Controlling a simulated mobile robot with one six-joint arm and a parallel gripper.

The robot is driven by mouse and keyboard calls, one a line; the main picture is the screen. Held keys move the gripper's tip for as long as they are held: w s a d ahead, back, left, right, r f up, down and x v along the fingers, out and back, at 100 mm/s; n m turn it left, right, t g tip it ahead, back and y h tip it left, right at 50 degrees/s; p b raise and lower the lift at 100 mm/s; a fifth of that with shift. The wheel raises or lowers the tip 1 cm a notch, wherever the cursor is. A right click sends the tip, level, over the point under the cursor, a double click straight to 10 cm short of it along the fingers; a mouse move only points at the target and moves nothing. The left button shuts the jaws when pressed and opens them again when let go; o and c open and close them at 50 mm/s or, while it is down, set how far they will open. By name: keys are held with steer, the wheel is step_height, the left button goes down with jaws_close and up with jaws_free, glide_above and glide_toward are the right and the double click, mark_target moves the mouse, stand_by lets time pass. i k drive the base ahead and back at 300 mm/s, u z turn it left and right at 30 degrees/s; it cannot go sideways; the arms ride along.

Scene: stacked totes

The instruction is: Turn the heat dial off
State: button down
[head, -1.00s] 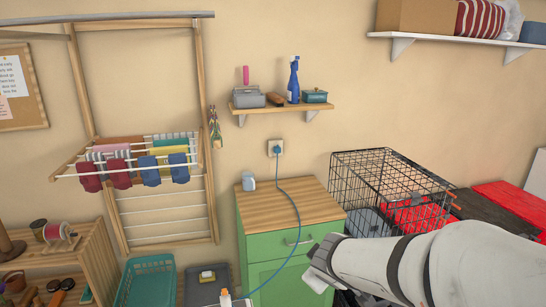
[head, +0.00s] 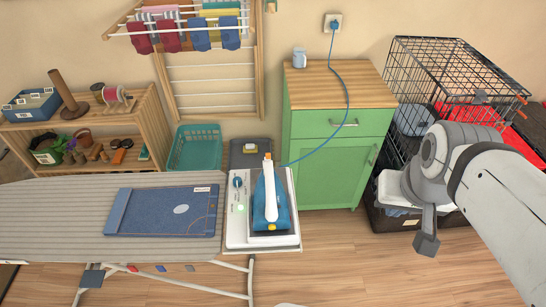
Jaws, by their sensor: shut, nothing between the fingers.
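A blue and white iron (head: 264,205) rests on a white base (head: 289,185) at the right end of the ironing board (head: 60,205). A small round blue dial (head: 238,182) sits on the base's left strip, with a small glowing green light (head: 240,208) below it. The dial's pointer is too small to read. My gripper (head: 426,244) hangs at the right, well right of the iron and dial, touching neither. It looks shut and empty.
A blue cord (head: 346,85) runs from the wall socket (head: 332,22) down to the iron. A green cabinet (head: 335,155) stands behind, and a wire crate (head: 440,75) at the right. Folded denim (head: 160,211) lies on the board. Floor between board and gripper is clear.

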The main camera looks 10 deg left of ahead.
mark_target(237, 182)
steer(key=z, duration=1.05)
steer(key=k, duration=1.25)
steer(key=u, duration=1.45)
steer(key=i, duration=1)
steer(key=u, duration=0.05)
